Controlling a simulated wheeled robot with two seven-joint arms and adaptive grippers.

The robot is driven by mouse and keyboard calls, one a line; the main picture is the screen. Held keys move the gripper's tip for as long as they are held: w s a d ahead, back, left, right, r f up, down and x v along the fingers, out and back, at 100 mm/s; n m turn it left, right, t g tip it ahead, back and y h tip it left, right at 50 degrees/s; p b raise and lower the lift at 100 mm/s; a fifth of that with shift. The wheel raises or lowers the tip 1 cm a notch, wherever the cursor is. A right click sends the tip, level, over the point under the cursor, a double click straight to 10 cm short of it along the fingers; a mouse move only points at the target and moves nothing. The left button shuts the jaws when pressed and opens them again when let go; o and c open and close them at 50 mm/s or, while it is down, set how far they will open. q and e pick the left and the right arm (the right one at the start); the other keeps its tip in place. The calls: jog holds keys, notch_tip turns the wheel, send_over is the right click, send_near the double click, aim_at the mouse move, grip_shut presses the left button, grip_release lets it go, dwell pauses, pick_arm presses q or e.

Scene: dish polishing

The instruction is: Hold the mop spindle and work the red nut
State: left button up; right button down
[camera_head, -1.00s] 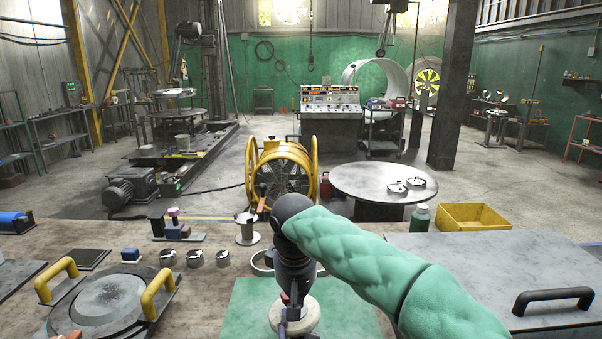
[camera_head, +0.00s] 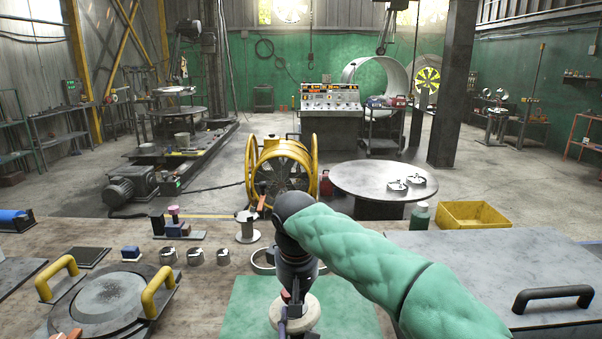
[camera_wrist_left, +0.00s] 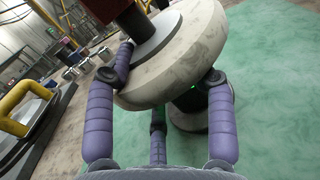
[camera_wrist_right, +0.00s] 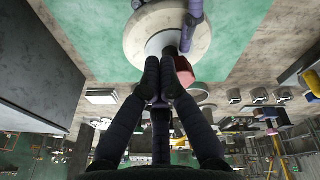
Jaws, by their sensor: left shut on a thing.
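The mop spindle carries a pale round mop (camera_head: 305,318) above the green mat (camera_head: 243,300); the disc also shows in the left wrist view (camera_wrist_left: 190,50). My left gripper (camera_wrist_left: 168,75), with purple fingers, is shut on the mop spindle, its fingers about the disc's edge. The dark red nut (camera_wrist_left: 133,22) sits over a grey washer (camera_wrist_left: 160,38) on the disc. My right gripper (camera_wrist_right: 163,68), with black fingers, is at the hub, fingertips close together. The red nut (camera_wrist_right: 185,70) is partly hidden behind them, so their grip on it is unclear.
A lidded pot (camera_head: 100,300) with yellow handles stands at left. Several small metal cups (camera_head: 195,257) and a pale spool (camera_head: 246,230) stand behind the mat. A grey plate (camera_head: 470,270) with a black handle (camera_head: 552,297) lies at right. A yellow bin (camera_head: 473,215) sits beyond.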

pick_arm(q)
jog(key=shift+s+f, duration=0.15)
jog(key=shift+f, duration=0.65)
pick_arm(e)
jog(key=shift+s+d, duration=0.1)
jog(key=shift+s, duration=0.05)
jog(key=shift+s+d, duration=0.1)
jog(key=shift+s, duration=0.1)
jog(key=v, duration=0.4)
jog(key=w+v, duration=0.1)
jog(key=shift+a+r, duration=0.35)
jog(key=shift+r, duration=0.15)
pick_arm(q)
jog(key=o, duration=1.1)
jog(key=shift+c, duration=0.2)
jog(key=shift+o, duration=0.5)
jog(key=shift+r, duration=0.2)
pick_arm(e)
jog(key=shift+w, duration=0.15)
pick_arm(q)
jog(key=shift+r, duration=0.25)
